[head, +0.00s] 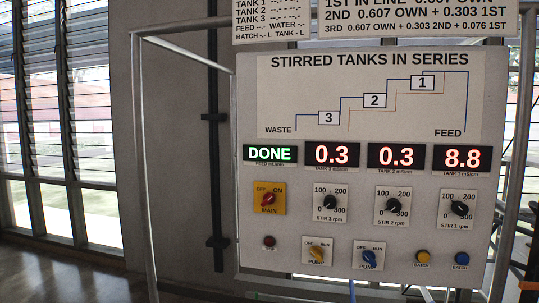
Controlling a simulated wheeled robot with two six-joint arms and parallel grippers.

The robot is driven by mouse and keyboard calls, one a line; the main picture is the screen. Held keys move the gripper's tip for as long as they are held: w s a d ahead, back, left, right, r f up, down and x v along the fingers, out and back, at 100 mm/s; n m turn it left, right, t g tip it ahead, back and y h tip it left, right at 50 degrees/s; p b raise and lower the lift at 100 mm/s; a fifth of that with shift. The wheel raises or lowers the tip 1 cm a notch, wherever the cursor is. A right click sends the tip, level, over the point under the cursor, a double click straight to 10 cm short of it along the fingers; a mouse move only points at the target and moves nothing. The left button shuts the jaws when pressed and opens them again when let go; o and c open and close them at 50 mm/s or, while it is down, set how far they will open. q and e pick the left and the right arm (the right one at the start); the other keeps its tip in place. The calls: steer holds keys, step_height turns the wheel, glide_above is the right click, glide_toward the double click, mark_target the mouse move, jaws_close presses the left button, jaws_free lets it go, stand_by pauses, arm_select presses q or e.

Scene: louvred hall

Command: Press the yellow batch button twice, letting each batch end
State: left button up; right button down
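The yellow batch button (422,255) is a small round button low on the right of the upright control panel (372,200). A blue button (461,259), also with a small label under it, sits just to its right. The status display (270,154) at the panel's left reads DONE in green. Three red displays beside it read 0.3 (332,154), 0.3 (396,156) and 8.8 (461,158). Neither gripper shows in the head view, and nothing covers the yellow button.
The red main switch (268,200), three black stir knobs (329,202), a yellow pump switch (317,255) and a blue one (368,259) share the panel. A small red button or lamp (269,242) is at lower left. A metal frame (146,170) surrounds the panel. Open floor (55,270) lies left.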

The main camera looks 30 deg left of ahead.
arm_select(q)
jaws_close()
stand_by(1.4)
